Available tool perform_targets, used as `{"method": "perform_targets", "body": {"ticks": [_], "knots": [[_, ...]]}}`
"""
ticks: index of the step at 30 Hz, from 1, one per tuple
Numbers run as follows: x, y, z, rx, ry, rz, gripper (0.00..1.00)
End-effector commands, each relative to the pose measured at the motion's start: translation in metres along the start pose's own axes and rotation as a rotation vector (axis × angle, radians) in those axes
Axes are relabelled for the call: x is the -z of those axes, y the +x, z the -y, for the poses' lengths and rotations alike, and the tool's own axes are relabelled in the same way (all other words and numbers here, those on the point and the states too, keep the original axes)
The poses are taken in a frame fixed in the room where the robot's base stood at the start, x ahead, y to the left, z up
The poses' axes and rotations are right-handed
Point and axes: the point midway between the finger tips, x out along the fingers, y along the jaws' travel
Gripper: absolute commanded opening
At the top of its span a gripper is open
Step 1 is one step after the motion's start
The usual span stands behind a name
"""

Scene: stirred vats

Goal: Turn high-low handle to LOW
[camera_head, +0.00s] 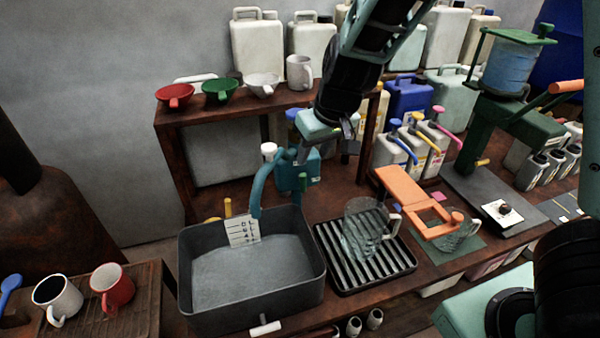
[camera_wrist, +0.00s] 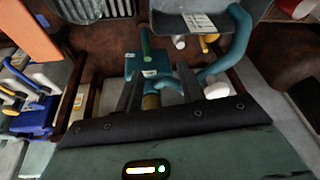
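The teal pump unit (camera_head: 312,168) stands behind the grey basin, with a curved spout reaching over it. I cannot read HIGH or LOW marks or tell the handle's setting. My gripper (camera_head: 328,150) is just above and behind the unit. In the wrist view my gripper (camera_wrist: 158,92) has its two dark fingers apart, with a brass-coloured part (camera_wrist: 151,101) of the unit visible between them. I cannot tell whether they touch it.
The grey basin (camera_head: 310,285) has a lettered card on it. A black drip tray (camera_head: 350,285) with a glass jug (camera_head: 363,230) stands to its right, beside an orange frame (camera_head: 400,190). A wooden shelf (camera_head: 200,120) holding funnels and a mug rises behind, close to my arm.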

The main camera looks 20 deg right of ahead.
Motion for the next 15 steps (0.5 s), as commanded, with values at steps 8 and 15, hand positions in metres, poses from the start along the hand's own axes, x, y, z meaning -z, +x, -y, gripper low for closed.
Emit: {"method": "perform_targets", "body": {"ticks": [8, 15], "knots": [[0.019, 0.013, -0.029, -0.068, 0.02, -0.046, 0.39], [0.02, 0.055, -0.032, -0.067, 0.023, -0.043, 0.39]]}}
